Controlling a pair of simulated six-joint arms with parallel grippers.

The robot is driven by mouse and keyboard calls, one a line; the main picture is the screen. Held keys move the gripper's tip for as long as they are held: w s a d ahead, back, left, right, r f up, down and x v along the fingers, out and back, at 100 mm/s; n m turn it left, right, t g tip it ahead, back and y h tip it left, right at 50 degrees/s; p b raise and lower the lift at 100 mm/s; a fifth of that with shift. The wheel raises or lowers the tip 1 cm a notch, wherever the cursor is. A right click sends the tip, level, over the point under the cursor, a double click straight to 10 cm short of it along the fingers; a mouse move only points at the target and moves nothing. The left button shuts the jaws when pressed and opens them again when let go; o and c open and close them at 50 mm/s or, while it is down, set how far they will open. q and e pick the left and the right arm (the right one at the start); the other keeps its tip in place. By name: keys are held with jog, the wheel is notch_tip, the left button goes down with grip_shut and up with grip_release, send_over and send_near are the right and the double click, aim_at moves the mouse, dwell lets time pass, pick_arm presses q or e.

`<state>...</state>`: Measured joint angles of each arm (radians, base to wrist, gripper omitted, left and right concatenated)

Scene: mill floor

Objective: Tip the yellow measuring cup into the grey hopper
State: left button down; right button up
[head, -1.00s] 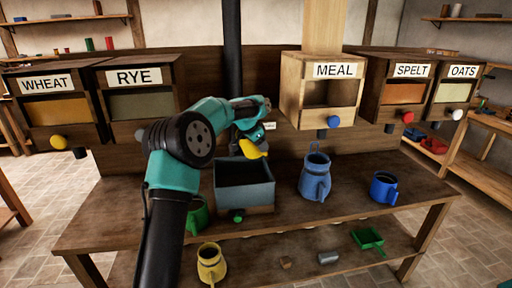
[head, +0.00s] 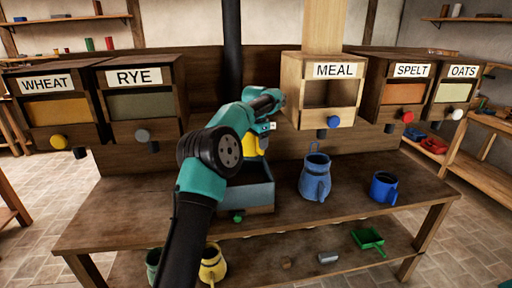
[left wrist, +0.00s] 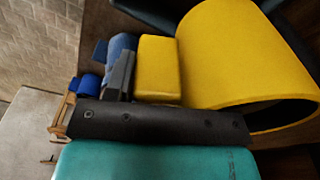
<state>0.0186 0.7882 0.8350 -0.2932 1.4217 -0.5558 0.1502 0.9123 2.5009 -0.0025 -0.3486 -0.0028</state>
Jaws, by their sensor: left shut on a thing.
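The yellow measuring cup (head: 249,145) is held in the air above the back of the grey hopper (head: 262,195), partly hidden by my left arm. In the left wrist view the cup (left wrist: 220,50) fills the upper right, with its block-like handle (left wrist: 158,68) at the jaws. My left gripper (head: 265,126) is shut on the cup, apparently by this handle. Its tips are mostly hidden in the head view. I cannot tell the cup's exact tilt or see its contents. My arm covers the hopper's left part. My right gripper is not in view.
A blue-grey jug (head: 315,178) and a blue mug (head: 384,188) stand right of the hopper on the bench (head: 345,215). The MEAL bin (head: 320,92) hangs close on the right, the RYE bin (head: 142,103) on the left. A yellow jug (head: 212,264) stands lower in front.

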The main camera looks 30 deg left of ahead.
pick_arm(q)
jog(key=shift+r, duration=1.9)
jog(key=shift+s, duration=0.1)
